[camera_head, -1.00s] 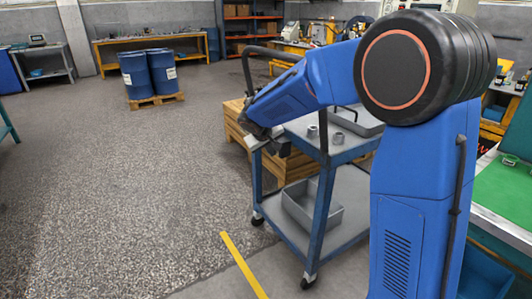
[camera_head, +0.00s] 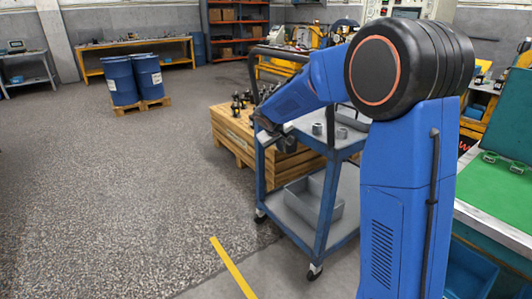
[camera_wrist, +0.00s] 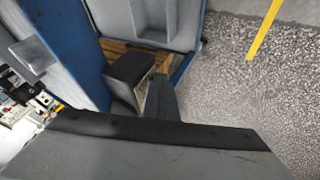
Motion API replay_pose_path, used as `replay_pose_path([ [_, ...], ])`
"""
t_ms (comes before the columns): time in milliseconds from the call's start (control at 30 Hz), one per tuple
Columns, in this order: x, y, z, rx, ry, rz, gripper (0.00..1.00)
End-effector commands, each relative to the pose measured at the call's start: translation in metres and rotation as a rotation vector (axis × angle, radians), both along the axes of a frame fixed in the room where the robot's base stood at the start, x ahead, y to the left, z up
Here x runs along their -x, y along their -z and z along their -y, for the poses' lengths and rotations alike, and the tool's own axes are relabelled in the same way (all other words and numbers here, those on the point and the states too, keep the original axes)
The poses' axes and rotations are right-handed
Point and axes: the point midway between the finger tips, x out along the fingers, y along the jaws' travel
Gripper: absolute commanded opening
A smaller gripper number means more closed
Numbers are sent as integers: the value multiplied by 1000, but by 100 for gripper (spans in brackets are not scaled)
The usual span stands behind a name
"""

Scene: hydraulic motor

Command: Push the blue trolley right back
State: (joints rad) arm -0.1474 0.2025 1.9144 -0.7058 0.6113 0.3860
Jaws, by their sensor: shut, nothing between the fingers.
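The blue trolley (camera_head: 326,210) has a blue frame, grey shelves and castors, and stands upright at the middle right. My gripper (camera_head: 272,138) is at the trolley's near left top corner, by the top of a blue post. It is shut with nothing held. The head view does not show clearly whether it touches the trolley. In the wrist view, my dark gripper fingers (camera_wrist: 145,88) are beside the trolley's blue edge (camera_wrist: 184,66). My arm hides the right part of the top shelf.
A grey bin (camera_head: 313,203) sits on the lower shelf and small metal parts (camera_head: 318,129) on the top one. A wooden crate (camera_head: 232,135) stands behind the trolley. A yellow floor line (camera_head: 233,267) runs in front. Floor at left is clear up to blue barrels (camera_head: 122,80).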

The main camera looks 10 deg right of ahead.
Motion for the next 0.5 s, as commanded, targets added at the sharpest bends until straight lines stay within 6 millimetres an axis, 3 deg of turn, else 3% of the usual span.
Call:
replay_pose_path([
  [100,-13,1,34,0,6,1,0],
  [500,-52,1,132,0,4,1,0],
])
